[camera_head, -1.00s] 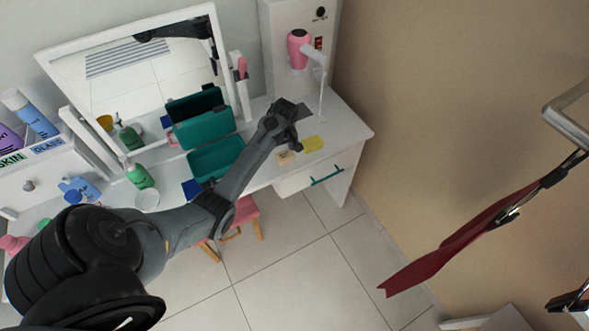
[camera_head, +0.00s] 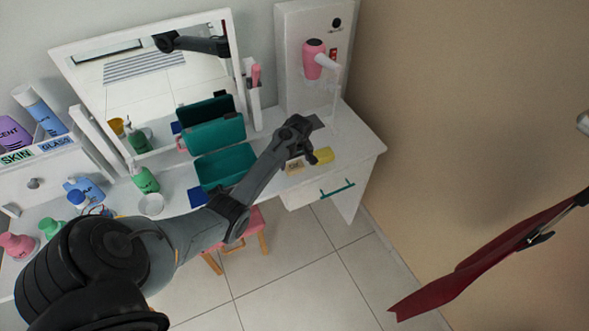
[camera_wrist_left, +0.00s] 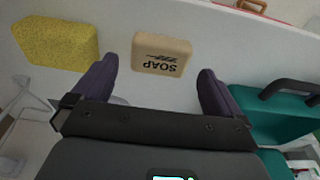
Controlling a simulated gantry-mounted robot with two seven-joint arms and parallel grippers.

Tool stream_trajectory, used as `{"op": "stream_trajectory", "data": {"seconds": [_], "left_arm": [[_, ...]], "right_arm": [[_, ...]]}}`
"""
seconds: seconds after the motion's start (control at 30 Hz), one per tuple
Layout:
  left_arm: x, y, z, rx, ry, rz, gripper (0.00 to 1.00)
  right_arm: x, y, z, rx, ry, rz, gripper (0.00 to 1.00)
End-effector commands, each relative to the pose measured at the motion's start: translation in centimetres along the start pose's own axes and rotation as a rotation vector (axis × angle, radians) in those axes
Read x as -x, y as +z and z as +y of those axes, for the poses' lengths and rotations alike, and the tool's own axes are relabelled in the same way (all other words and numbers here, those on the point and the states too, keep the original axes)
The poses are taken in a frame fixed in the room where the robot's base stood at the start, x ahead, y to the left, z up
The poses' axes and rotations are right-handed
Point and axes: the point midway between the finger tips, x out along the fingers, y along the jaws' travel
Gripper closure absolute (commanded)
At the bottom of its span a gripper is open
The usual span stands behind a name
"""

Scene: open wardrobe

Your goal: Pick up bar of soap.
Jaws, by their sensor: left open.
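The bar of soap (camera_head: 294,166) is a small beige block marked SOAP, lying on the white vanity top near its front edge. In the left wrist view the soap (camera_wrist_left: 161,54) lies beyond and between the two fingertips, with space on both sides and nothing touching it. My left gripper (camera_wrist_left: 158,84) is open and empty. In the head view the left gripper (camera_head: 310,156) is above the table, just above and to the right of the soap.
A yellow sponge (camera_head: 324,156) lies right of the soap and shows in the left wrist view (camera_wrist_left: 56,48). A teal open box (camera_head: 226,165) stands to the left. A mirror (camera_head: 150,80) stands behind. A pink hair dryer (camera_head: 314,58) hangs at the back right.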

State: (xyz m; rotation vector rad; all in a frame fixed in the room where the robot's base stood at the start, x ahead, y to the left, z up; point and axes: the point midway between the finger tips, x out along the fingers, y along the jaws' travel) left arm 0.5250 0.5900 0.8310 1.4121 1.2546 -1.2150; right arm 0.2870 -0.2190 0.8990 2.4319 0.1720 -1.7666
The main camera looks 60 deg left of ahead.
Motion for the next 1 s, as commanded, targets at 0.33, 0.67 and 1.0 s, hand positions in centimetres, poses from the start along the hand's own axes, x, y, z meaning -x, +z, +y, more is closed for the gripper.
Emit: {"op": "stream_trajectory", "data": {"seconds": [0.33,0.67,1.0], "left_arm": [[-2.9,0.0,0.0,-0.001,0.000,0.001,0.00],[-2.9,0.0,-0.1,0.000,0.000,0.001,0.21],[-2.9,0.0,-0.1,0.000,0.000,0.001,0.53]], "right_arm": [[-0.9,0.3,-0.2,-0.006,-0.005,0.000,0.57],[-0.9,0.2,-0.3,-0.009,-0.007,0.000,0.57],[-0.9,0.3,-0.2,-0.006,-0.005,-0.001,0.57]]}}
